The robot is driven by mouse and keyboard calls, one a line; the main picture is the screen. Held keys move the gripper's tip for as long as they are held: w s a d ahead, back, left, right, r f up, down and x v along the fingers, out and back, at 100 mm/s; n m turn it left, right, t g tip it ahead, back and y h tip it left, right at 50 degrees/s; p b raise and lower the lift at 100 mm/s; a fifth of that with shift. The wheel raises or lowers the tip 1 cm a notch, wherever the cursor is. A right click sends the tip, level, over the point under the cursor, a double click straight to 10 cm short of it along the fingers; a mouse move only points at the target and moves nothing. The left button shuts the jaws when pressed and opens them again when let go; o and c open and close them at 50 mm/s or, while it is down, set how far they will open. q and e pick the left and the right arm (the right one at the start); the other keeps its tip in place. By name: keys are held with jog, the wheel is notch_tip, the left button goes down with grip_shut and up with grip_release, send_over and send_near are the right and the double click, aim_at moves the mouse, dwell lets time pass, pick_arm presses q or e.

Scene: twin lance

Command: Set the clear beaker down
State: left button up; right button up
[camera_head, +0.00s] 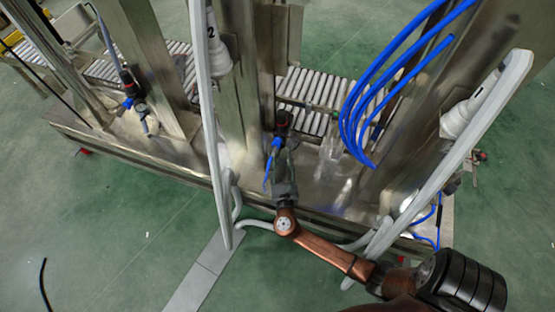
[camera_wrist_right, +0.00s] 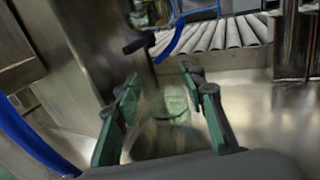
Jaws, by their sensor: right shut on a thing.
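My right gripper (camera_head: 286,168) reaches over the steel machine deck from the bottom right of the head view. In the right wrist view its green fingers (camera_wrist_right: 165,118) stand on either side of a clear, greenish glass beaker (camera_wrist_right: 172,104), shut on it. The beaker looks upright in front of the steel deck; I cannot tell whether its base touches the deck. In the head view I cannot make out the beaker clearly at the gripper. My left gripper is not in view.
Blue hoses (camera_head: 352,120) loop down on the right. Steel columns (camera_head: 243,80) and white pipes (camera_head: 205,110) flank the arm. A roller conveyor (camera_head: 313,88) runs behind. The bare deck (camera_head: 195,155) has room.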

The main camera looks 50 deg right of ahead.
dwell(0.3)
jog(key=o, duration=0.7)
jog(key=shift+f, duration=0.1)
jog(key=shift+o, duration=0.8)
jog(key=p+v, duration=0.1)
jog(key=v, duration=0.2)
jog(key=p+v, duration=0.2)
jog(key=v, duration=0.2)
jog(key=p+v, duration=0.1)
jog(key=v, duration=0.3)
jog(key=shift+r, duration=0.3)
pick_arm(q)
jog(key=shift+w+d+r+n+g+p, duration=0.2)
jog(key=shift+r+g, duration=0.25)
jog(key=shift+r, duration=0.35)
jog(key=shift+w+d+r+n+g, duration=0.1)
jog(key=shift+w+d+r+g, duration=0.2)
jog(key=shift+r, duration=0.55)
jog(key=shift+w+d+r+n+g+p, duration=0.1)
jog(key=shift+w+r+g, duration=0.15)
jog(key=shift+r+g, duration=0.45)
pick_arm(e)
jog(key=shift+s+a+f, duration=0.15)
jog(key=shift+s+a, duration=0.2)
jog(key=shift+s, duration=0.05)
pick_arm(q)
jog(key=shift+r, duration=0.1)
